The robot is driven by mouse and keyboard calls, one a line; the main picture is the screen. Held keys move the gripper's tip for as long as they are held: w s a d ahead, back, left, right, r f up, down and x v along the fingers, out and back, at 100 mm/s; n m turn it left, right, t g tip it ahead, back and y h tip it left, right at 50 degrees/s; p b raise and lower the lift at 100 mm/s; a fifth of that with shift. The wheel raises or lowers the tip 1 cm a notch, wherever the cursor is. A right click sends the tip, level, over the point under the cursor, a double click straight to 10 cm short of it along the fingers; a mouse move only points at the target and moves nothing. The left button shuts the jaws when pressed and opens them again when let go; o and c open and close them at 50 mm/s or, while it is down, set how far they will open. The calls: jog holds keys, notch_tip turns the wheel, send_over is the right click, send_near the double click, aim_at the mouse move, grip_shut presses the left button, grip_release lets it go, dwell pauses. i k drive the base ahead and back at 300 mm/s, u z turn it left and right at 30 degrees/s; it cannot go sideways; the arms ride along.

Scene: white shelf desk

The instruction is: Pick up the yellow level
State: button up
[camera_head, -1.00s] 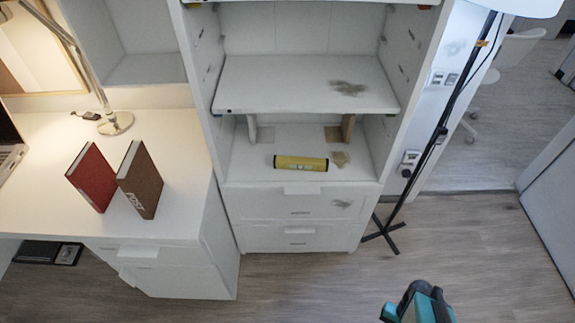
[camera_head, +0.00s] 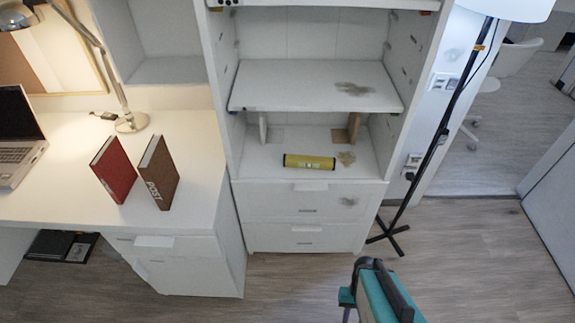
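The yellow level (camera_head: 309,162) is a short yellow bar with dark ends. It lies on the lower open shelf (camera_head: 268,160) of the white shelf unit, near the shelf's front edge and above the drawers. My gripper (camera_head: 357,288), teal and black, shows at the bottom of the view, in front of and below the shelf unit. It is well apart from the level and touches nothing that I can see. Its fingers are partly cut off by the frame, so I cannot tell whether they are open or shut.
An upper shelf board (camera_head: 310,85) hangs over the level's shelf. Two drawers (camera_head: 307,200) are below. A white desk (camera_head: 60,190) at left holds a red book (camera_head: 114,170), a brown book (camera_head: 159,172), a lamp and a laptop. A floor lamp pole (camera_head: 440,130) stands right. Floor in front is clear.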

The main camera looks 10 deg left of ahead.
aim_at(295, 161)
jog(key=u, duration=0.2)
jog(key=k, duration=0.2)
jog(key=u, duration=2.25)
jog(key=k, duration=0.6)
jog(key=z, duration=0.25)
jog(key=i, duration=1.5)
jog(key=u, duration=0.1)
